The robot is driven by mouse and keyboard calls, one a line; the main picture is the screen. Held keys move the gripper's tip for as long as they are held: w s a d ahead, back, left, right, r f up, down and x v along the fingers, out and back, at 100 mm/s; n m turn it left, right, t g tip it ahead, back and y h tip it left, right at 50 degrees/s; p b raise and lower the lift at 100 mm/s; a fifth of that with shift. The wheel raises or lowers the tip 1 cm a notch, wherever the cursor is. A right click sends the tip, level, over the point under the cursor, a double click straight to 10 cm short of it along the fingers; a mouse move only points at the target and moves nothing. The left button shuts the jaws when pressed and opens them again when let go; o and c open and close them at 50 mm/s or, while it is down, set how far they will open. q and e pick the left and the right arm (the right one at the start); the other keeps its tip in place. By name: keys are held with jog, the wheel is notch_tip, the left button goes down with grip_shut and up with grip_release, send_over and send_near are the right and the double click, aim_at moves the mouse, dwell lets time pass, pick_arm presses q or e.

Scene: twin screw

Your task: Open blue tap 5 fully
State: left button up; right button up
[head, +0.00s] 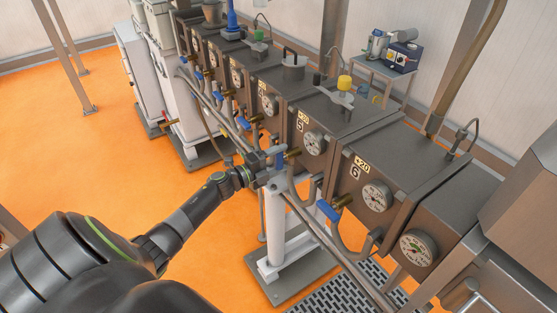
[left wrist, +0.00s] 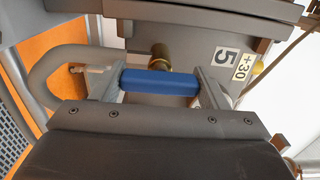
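Blue tap 5 has a blue handle (head: 281,151) on a brass stem, under the box marked 5 in the head view. In the left wrist view the blue handle (left wrist: 160,81) lies crosswise between my fingers, with the label 5 (left wrist: 221,57) behind it. My left gripper (head: 272,166) is at this tap. Its fingers (left wrist: 158,86) are wide apart, one near each end of the handle; I cannot tell whether either touches it. The fingertips are small in the head view. My right gripper is not in view.
Another blue tap (head: 328,210) is to the right, under the box marked 6. More blue taps run along the row to the left. A long grey pipe (head: 318,229) passes below the taps, and a white post (head: 274,217) stands beneath my gripper. Orange floor is clear at the left.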

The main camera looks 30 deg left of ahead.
pick_arm(q)
jog(key=o, duration=0.4)
jog(key=v, duration=1.7)
jog(key=shift+s, duration=0.15)
